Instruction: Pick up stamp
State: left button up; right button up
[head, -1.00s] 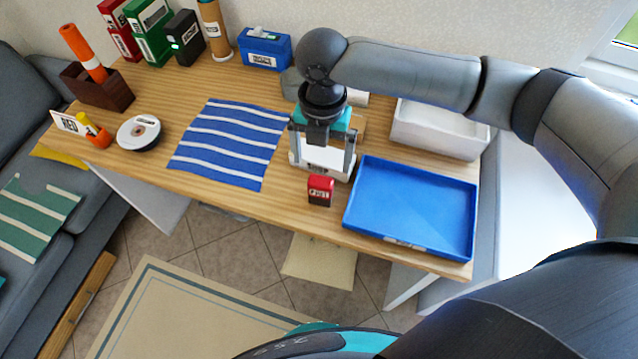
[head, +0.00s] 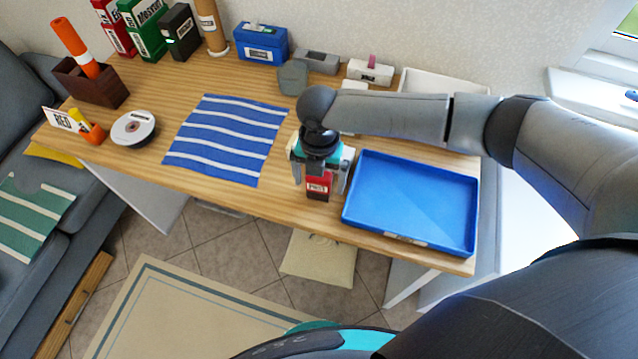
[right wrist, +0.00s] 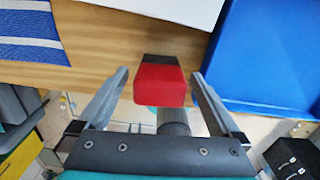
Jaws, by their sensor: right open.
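The stamp (head: 318,186) is a small red block with a dark base and a white label. It stands near the front edge of the table, between the striped cloth and the blue tray. My right gripper (head: 319,186) is right above and around it, pointing down. In the right wrist view the red stamp (right wrist: 160,84) lies between the two spread fingers of the right gripper (right wrist: 161,84), with a gap on each side. The right gripper is open. My left gripper is in neither view.
The blue tray (head: 410,205) lies close to the right of the stamp. The blue and white striped cloth (head: 228,140) lies to its left. Small boxes, including a blue box (head: 261,43), stand along the wall. A white disc (head: 133,128) lies at the left. The table's front edge is near.

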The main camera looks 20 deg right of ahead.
jog(key=c, duration=1.4)
jog(key=shift+r, duration=0.1)
notch_tip(320, 180, up, 20)
jog(key=p, duration=0.3)
jog(key=o, duration=0.8)
jog(key=c, duration=0.5)
jog(key=shift+w, duration=0.1)
